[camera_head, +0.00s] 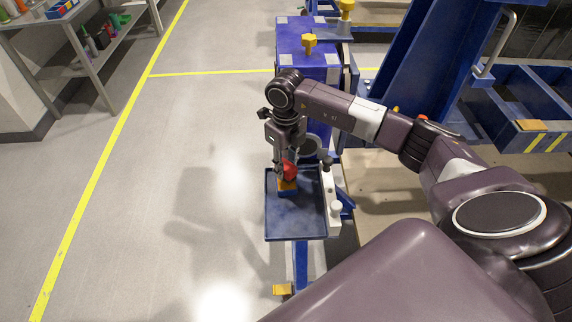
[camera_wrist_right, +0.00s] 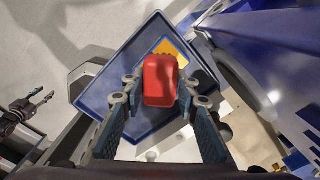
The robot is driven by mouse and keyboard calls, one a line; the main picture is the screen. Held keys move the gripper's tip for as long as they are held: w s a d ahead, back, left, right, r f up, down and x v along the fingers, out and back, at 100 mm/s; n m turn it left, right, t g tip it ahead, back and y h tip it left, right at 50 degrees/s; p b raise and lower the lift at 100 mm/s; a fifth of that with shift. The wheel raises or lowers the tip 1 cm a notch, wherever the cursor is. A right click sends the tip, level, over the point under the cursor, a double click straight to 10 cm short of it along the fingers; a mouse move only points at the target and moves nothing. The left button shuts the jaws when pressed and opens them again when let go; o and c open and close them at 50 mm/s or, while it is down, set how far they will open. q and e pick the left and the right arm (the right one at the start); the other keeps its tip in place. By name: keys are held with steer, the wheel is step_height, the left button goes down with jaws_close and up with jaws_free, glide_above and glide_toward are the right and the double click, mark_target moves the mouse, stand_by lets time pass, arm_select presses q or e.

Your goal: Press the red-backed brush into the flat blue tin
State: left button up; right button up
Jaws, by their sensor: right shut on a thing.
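The red-backed brush (camera_head: 289,170) is held between the fingers of my right gripper (camera_head: 288,161), which is shut on it. In the right wrist view the brush's red back (camera_wrist_right: 160,82) sits between the two fingertips, with dark bristles partly showing at its far end. The small flat blue tin (camera_head: 287,193) with its yellow-orange inside lies in the blue tray, just below the brush. The brush hides part of the tin, and I cannot tell whether they touch. My left gripper (camera_wrist_right: 42,98) shows small at the left of the right wrist view, its fingers apart and empty.
The blue tray (camera_head: 296,226) has a raised rim and sits on a blue stand. A pale bar with white knobs (camera_head: 335,208) runs along its right side. A blue column with a yellow knob (camera_head: 309,42) stands behind. Grey floor is open to the left.

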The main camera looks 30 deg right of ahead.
mark_target(286, 165)
steer(key=shift+f+b, duration=0.5)
steer(key=shift+f, duration=0.05)
stand_by(1.9)
steer(key=shift+r+p, duration=2.2)
steer(key=shift+r, duration=1.35)
